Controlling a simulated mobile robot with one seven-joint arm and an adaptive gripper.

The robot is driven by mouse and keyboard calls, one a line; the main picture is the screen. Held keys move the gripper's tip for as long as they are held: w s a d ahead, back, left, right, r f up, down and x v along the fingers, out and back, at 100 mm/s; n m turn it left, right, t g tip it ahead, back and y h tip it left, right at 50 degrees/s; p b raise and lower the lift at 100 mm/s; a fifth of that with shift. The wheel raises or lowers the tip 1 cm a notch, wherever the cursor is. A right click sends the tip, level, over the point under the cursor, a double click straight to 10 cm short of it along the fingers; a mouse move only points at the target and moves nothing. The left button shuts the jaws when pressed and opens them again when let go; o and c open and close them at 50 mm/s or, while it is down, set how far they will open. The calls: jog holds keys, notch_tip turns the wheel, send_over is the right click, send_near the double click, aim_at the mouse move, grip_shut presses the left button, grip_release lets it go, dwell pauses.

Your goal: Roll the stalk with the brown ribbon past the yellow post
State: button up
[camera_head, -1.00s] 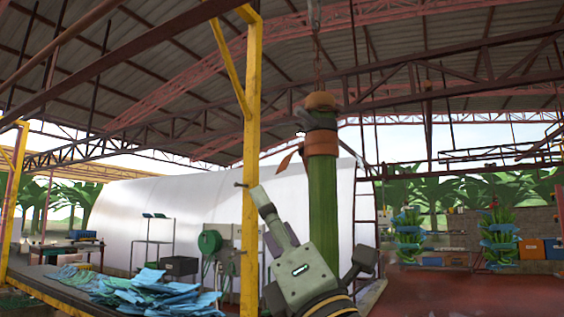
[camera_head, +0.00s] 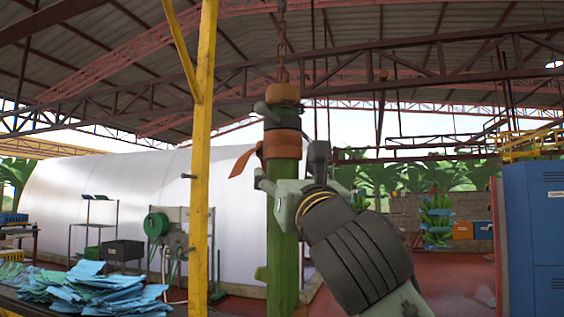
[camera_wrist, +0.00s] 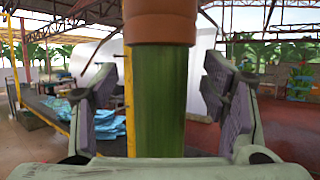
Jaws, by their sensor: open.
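The green stalk (camera_head: 283,215) hangs upright from a chain, with a brown ribbon (camera_head: 282,144) tied round its upper part and a loose end hanging to the left. My gripper (camera_head: 287,190) is at the stalk just below the ribbon. In the wrist view the stalk (camera_wrist: 158,100) stands between the two open fingers of my gripper (camera_wrist: 160,95), with a gap on each side, and the ribbon (camera_wrist: 160,22) is above them. The yellow post (camera_head: 202,140) stands left of the stalk in the head view. The stalk's top is out of the wrist view.
Blue sheets (camera_head: 95,288) lie on a dark table at the lower left. A green reel (camera_head: 156,225) is beside the post. A blue cabinet (camera_head: 535,235) stands at the right. Red floor is open between the cabinet and the stalk.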

aim_at(282, 172)
jog(key=shift+p+x, duration=0.4)
jog(key=shift+x, duration=1.3)
grip_shut()
